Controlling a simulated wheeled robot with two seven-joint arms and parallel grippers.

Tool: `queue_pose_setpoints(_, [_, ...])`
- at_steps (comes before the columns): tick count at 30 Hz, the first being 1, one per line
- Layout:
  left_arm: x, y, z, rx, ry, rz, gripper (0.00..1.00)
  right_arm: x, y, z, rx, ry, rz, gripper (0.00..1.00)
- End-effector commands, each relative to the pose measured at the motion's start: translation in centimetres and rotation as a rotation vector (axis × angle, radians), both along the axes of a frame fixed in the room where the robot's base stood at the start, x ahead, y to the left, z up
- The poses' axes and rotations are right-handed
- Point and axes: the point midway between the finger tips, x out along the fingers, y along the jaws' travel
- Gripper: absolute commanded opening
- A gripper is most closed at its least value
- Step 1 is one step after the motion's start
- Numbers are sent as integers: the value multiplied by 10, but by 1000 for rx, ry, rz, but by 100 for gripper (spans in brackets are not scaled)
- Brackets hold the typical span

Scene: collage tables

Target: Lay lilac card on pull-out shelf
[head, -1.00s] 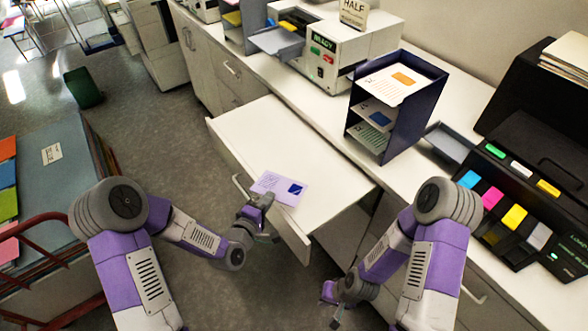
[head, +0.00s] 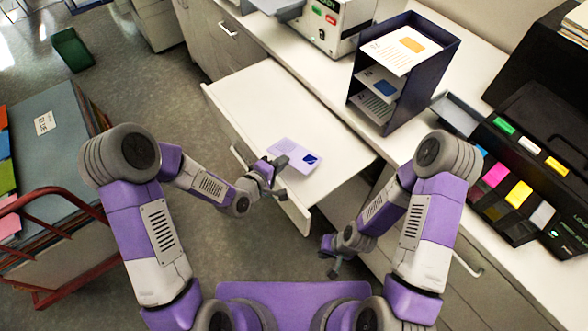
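The lilac card (head: 288,150), with a dark blue square on it, appears flat over the pull-out shelf (head: 255,98), near its front edge. I cannot tell whether it rests fully on the surface. My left gripper (head: 277,175) is at the shelf's front edge, with its tip close against the card's left side. Its fingers are too small and overlapped to show whether they grip the card. My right gripper (head: 332,260) hangs low in front of the cabinets, away from the card, and its finger gap is unclear.
A dark blue sorter (head: 432,75) with several cards stands on the counter, right of the shelf. A black machine with coloured cartridges (head: 518,194) is farther right. A cart of folders (head: 48,160) stands at left. Most of the shelf's top is bare.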

Motion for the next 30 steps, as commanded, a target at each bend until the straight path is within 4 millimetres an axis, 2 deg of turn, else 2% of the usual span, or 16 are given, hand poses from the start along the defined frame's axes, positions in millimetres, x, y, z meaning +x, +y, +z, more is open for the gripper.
queue_pose_setpoints(1, [0, -1, -12, 0, 0, -1, 0, 0, 0, -9, 0, 0, 0, 0])
queue_pose_setpoints(3, [0, 0, -22, -1, -1, -1, 0, 0, 0, -17, 0, 0, 0, 0])
queue_pose_setpoints(9, [0, 0, -39, -1, 0, 1, 0, 0, 0, -34, 0, 0, 0, 0])
queue_pose_setpoints(20, [0, 0, -41, -1, -2, 0, 0, 0, 0, -37, 0, -1, 0, 0])
queue_pose_setpoints(24, [0, 0, -41, -1, -1, 0, 18, 0, 0, -37, 0, -1, 0, 0])
queue_pose_setpoints(30, [0, 0, -41, -1, -2, 0, 18, 0, 0, -37, 0, -1, 0, 0])
